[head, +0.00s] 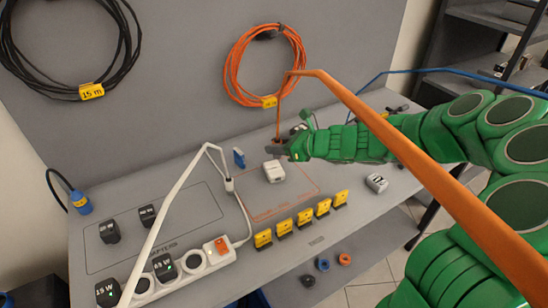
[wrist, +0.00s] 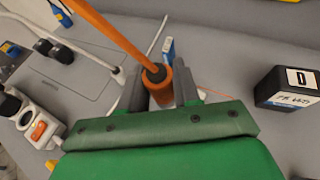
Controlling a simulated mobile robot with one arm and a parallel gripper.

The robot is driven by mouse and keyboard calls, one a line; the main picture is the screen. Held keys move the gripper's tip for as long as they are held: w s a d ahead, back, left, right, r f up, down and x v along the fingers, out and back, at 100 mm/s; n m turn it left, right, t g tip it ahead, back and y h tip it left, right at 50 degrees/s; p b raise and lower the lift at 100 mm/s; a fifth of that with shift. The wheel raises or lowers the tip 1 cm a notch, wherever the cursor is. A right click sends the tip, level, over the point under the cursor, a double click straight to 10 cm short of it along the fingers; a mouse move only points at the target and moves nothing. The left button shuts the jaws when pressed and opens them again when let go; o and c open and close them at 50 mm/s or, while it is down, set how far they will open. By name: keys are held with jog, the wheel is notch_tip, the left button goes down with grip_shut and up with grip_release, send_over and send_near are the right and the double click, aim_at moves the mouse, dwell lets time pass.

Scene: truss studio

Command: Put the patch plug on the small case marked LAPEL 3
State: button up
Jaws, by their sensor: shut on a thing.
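My gripper (head: 284,149) is shut on an orange cylindrical plug (wrist: 160,86) at the end of a thick orange cable (wrist: 108,35). In the wrist view the plug sits between the two grey fingers. In the head view the plug is mostly hidden at the fingers, and the cable (head: 400,148) rises from it and bends toward the front right. A small white case (head: 274,172) stands on the bench just below the gripper in the head view. A grey-white case (head: 377,183) stands to the right. I cannot read LAPEL 3 on any case.
A black box marked D (wrist: 291,88) stands right of the gripper. A white power strip (head: 185,268) with black adapters lies at front left. Yellow tags (head: 304,217) line the front edge. A blue upright piece (head: 239,157) stands left of the gripper. Coiled cables hang behind.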

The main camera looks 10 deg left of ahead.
jog(key=shift+w+a+f, duration=0.3)
jog(key=shift+w+f, duration=0.3)
jog(key=shift+f, duration=0.25)
jog(key=shift+w+a+f, duration=0.35)
jog(key=shift+w+f, duration=0.3)
jog(key=shift+f, duration=0.2)
jog(key=shift+w+a+f, duration=0.3)
jog(key=shift+w+f, duration=0.3)
jog(key=shift+f, duration=1.8)
jog(key=shift+f, duration=0.1)
jog(key=o, duration=1)
jog(key=shift+o, duration=0.2)
jog(key=v, duration=1.2)
